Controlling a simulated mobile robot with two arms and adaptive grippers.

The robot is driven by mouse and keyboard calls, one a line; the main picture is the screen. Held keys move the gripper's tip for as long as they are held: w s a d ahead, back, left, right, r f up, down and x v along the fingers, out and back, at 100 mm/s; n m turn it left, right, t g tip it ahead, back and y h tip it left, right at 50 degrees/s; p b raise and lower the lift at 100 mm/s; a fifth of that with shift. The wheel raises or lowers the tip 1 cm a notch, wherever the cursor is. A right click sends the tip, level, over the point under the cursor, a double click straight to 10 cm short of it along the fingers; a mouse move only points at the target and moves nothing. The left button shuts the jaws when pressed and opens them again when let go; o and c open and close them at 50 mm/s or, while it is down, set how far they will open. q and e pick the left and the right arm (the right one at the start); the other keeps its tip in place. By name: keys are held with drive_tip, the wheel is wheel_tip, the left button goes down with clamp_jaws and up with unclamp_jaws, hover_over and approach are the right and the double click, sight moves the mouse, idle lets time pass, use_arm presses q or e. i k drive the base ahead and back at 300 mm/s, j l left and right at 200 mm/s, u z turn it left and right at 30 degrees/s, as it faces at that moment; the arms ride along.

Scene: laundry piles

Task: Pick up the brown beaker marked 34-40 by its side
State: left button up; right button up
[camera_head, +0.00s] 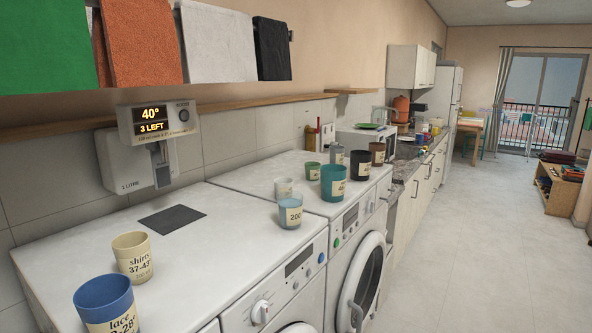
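A brown beaker (378,147) with a pale label stands upright at the far end of the white machine tops, behind a dark grey beaker (360,158). Its label is too small to read, so I cannot confirm the marking 34-40. The dark grey beaker stands close in front and to the left of it in the picture. Neither of my grippers is in view.
Closer stand a teal beaker (333,174), a green one (313,165), a light blue one (290,211), a cream one (132,243) and a blue one (103,294). A dispenser (158,121) reads 40° and 3 LEFT.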

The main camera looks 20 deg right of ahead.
sight(379, 149)
drive_tip(key=i+l+u, duration=0.15)
drive_tip(key=l, duration=0.9)
drive_tip(key=i+l+u, duration=0.15)
drive_tip(key=l, duration=0.9)
drive_tip(key=i+l+u, duration=0.15)
drive_tip(key=l, duration=0.95)
drive_tip(key=i+l+u, duration=0.15)
drive_tip(key=l, duration=0.9)
drive_tip(key=k, duration=0.05)
